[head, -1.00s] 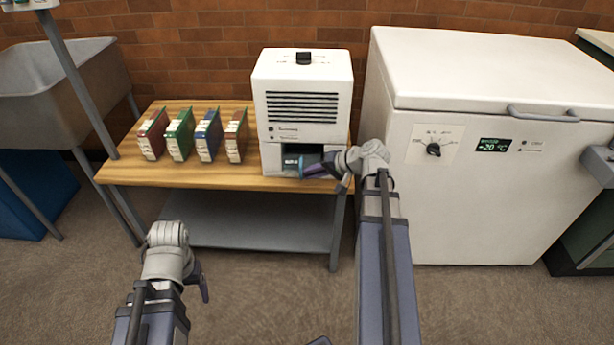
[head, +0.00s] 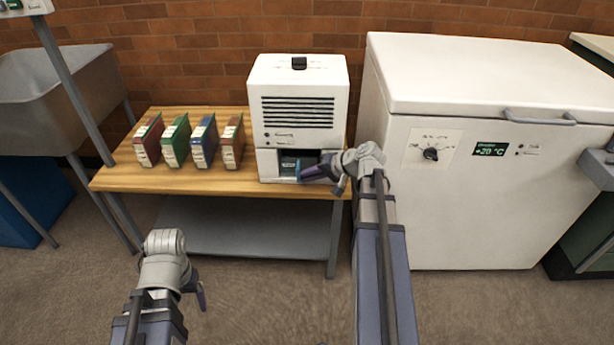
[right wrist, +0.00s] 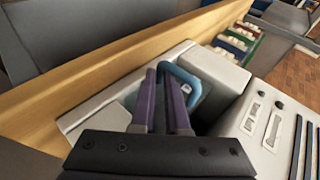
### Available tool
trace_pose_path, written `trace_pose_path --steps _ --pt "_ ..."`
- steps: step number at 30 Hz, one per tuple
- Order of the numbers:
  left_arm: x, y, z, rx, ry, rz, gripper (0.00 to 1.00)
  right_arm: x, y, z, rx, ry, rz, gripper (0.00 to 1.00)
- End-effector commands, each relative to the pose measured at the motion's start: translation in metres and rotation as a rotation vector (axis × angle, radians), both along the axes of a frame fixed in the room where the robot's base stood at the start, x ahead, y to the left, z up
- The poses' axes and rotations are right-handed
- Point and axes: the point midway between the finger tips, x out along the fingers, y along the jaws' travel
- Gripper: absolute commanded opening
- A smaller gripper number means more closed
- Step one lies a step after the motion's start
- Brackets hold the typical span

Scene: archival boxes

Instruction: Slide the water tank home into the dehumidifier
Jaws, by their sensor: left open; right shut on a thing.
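The white dehumidifier (head: 298,112) stands upright at the right end of the wooden table, with a dark opening low in its front. The water tank (head: 288,164) shows only in part inside that opening. Its light-blue handle (right wrist: 204,78) curves beside my purple fingers in the right wrist view. My right gripper (head: 308,172) reaches in from the right and is shut on the tank's handle; it also shows in the right wrist view (right wrist: 166,78). The fingers hide part of the tank, and I cannot tell how deep it sits. My left gripper (head: 201,296) is open and empty, low in front of the table.
Several archival boxes (head: 190,142) stand in a row on the wooden table (head: 130,182), left of the dehumidifier. A white chest freezer (head: 470,215) stands close on the right of my right arm. A grey sink (head: 40,90) is at the far left. The floor before the table is clear.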

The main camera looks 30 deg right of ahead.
Motion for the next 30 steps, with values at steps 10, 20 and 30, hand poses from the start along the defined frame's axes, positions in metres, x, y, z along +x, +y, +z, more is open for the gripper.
trace_pose_path --steps 10,20,30 --pt "0.000 0.000 0.000 0.000 0.000 0.000 0.80 0.000 0.000 0.000 0.000 0.000 0.000 0.47" --pt "0.000 0.000 0.006 0.000 0.000 0.001 0.80 -0.004 -0.003 0.006 0.000 0.000 -0.001 0.47" --pt "0.000 0.000 0.040 0.001 0.001 0.005 0.80 -0.039 -0.026 0.040 0.001 0.000 -0.003 0.47"
